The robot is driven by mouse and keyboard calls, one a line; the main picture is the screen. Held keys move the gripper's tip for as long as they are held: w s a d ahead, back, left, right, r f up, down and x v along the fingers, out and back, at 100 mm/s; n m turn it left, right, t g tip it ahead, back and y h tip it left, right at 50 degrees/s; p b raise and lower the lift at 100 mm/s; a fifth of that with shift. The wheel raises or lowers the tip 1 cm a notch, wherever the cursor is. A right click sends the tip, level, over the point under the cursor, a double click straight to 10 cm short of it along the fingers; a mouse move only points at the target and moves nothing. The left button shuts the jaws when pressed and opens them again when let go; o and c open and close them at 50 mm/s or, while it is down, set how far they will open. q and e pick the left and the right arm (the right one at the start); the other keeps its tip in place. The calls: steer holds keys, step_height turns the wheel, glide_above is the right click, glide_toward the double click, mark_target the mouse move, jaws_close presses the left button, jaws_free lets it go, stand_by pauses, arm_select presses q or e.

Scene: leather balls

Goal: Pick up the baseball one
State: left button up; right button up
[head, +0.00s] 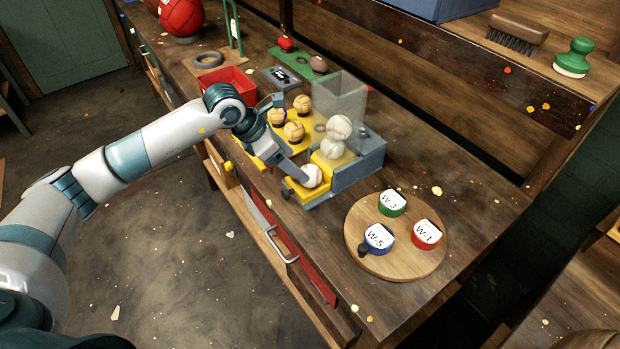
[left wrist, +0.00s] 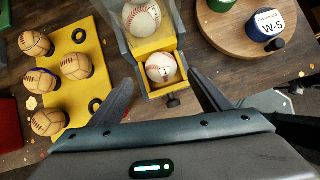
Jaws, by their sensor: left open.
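A white baseball with red stitching (head: 312,175) sits in the yellow outlet at the front of a grey and yellow dispenser (head: 362,166). The same baseball shows in the left wrist view (left wrist: 161,67). Another baseball (left wrist: 141,19) is behind it, and more baseballs (head: 338,128) are stacked in the clear hopper. My left gripper (head: 296,184) is at the outlet. In the left wrist view its fingers (left wrist: 160,92) are spread wide to either side of the baseball, with nothing between them touching it that I can see. My right gripper is not in view.
A yellow board with several brown leather balls (head: 294,131) stands left of the dispenser. A round wooden board (head: 352,246) with green, red and blue labelled tins is at the right. A red bin (head: 228,82) is behind my arm. Bare tabletop (head: 450,190) lies at the right.

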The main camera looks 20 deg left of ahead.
mark_target(305, 170)
arm_select(q)
steer(key=shift+w+d+f, duration=0.2)
steer(key=shift+d+f, duration=0.05)
steer(key=shift+f, duration=0.2)
steer(key=shift+b+x, duration=0.6)
steer(key=shift+x, duration=2)
steer(key=shift+d+r, duration=0.1)
steer(key=shift+d, duration=0.1)
steer(key=c, duration=1.2)
